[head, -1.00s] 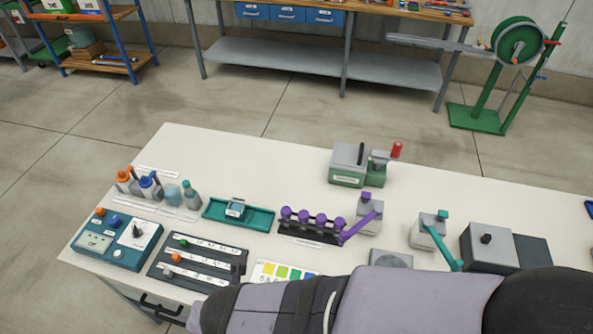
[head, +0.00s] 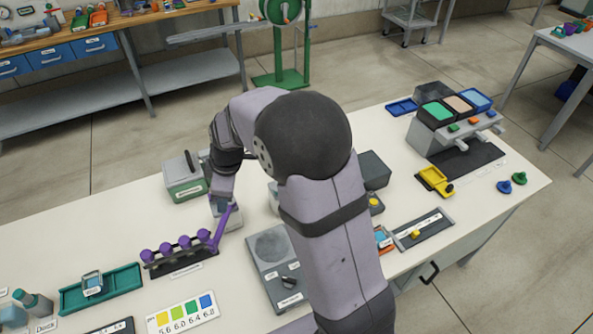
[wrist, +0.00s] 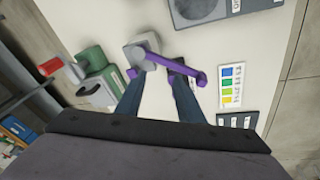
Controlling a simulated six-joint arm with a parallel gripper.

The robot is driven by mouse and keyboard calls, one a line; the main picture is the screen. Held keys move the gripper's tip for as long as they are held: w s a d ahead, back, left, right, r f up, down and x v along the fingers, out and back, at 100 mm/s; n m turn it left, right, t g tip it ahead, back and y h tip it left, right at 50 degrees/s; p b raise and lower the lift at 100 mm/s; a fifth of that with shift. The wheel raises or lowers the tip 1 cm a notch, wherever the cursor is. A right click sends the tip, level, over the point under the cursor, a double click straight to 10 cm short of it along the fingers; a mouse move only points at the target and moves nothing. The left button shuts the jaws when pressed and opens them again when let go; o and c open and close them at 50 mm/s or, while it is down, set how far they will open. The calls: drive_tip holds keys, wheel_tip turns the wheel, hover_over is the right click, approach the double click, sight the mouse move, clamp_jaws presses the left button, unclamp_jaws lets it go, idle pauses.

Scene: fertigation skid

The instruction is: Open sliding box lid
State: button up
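A dark grey box-like block (head: 374,170), which looks like part of the sliding box, shows in the head view just right of my arm. The rest of that box, including the lighter grey part with a black knob seen earlier, is hidden behind my arm. My gripper (head: 219,206) is far to the left of it, low over the small grey device with the purple lever (head: 222,228). In the wrist view my gripper's (wrist: 157,82) two blue-grey fingers stand apart, with the purple lever just beyond their tips. Whether they touch it cannot be told.
A green-and-grey unit with a black handle (head: 184,178) stands behind my gripper. A grey plate panel (head: 272,262) is in front. A dispenser (head: 455,125) and yellow clamp (head: 435,180) are at right.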

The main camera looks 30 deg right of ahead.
drive_tip(key=w+d+m, duration=0.1)
drive_tip(key=d+m, duration=0.1)
drive_tip(key=d, duration=0.4)
drive_tip(key=w+d+f+m+b, duration=0.1)
drive_tip(key=d+m, duration=0.1)
drive_tip(key=d, duration=0.4)
drive_tip(key=w+d+f+m, duration=0.1)
drive_tip(key=w+d+m, duration=0.1)
drive_tip(key=d, duration=0.4)
drive_tip(key=shift+f+m+t+h, duration=0.15)
drive_tip(key=shift+m+t+h, duration=0.15)
drive_tip(key=shift+m+t, duration=0.15)
drive_tip(key=s+d+f+m+h+b, duration=0.1)
drive_tip(key=d+m, duration=0.2)
drive_tip(key=d, duration=0.5)
drive_tip(key=s+d+m, duration=0.2)
drive_tip(key=d+m, duration=0.1)
drive_tip(key=d, duration=0.6)
drive_tip(key=shift+t, duration=0.35)
drive_tip(key=shift+p+x, duration=1.2)
drive_tip(key=shift+x, duration=2.7)
drive_tip(key=shift+w+a, duration=0.1)
